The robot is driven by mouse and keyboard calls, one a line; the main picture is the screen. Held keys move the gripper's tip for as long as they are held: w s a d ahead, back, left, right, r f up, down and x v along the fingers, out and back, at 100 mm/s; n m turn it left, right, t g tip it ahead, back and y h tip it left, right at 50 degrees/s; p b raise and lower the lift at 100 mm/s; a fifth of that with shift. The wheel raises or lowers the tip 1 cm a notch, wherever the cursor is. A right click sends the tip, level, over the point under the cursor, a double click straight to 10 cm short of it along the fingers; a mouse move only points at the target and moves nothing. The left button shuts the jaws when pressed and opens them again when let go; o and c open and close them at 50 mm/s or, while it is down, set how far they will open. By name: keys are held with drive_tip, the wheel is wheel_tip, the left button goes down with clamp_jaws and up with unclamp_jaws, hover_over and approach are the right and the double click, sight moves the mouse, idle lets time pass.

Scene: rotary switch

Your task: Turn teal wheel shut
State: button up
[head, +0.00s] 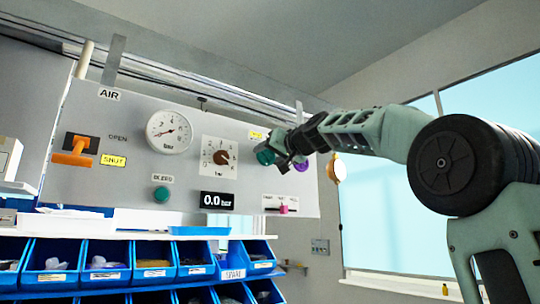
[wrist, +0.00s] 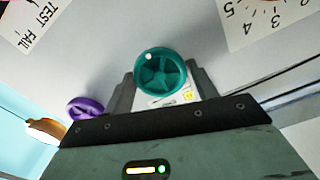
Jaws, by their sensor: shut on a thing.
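The teal wheel (head: 265,157) is on the grey panel, right of the dial, partly hidden by my gripper in the head view. In the wrist view the teal wheel (wrist: 165,72) shows its spokes and a white dot at its upper left rim. My gripper (head: 277,150) is at the wheel. In the wrist view its fingers stand on the left and right of the wheel, shut on it. A yellow label (head: 257,135) sits just above the wheel; its text is too small to read.
A purple wheel (head: 301,165) is close on the right. A pink slider (head: 283,208) is below, and a dial (head: 221,157) is left. The panel (head: 120,190) also bears a gauge (head: 169,132), orange lever (head: 74,152) and green button (head: 161,195). Blue bins (head: 103,275) stand below.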

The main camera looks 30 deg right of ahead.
drive_tip(key=m, duration=0.4)
drive_tip(key=m+p, duration=0.1)
drive_tip(key=m, duration=0.3)
drive_tip(key=shift+r+m, duration=0.1)
drive_tip(key=shift+m, duration=0.3)
drive_tip(key=m+p, duration=0.1)
drive_tip(key=m, duration=0.3)
drive_tip(key=shift+m, duration=0.3)
drive_tip(key=m+p, duration=0.1)
drive_tip(key=m, duration=0.2)
drive_tip(key=shift+m, duration=0.3)
drive_tip(key=m+p, duration=0.2)
drive_tip(key=m, duration=0.2)
drive_tip(key=shift+m, duration=0.3)
drive_tip(key=m+p, duration=0.2)
drive_tip(key=m, duration=0.2)
drive_tip(key=m+p, duration=0.2)
drive_tip(key=m, duration=0.3)
drive_tip(key=shift+m, duration=0.4)
drive_tip(key=shift+f+m+p, duration=0.25)
drive_tip(key=shift+m+p, duration=0.55)
drive_tip(key=shift+m, duration=0.7)
drive_tip(key=shift+f, duration=0.1)
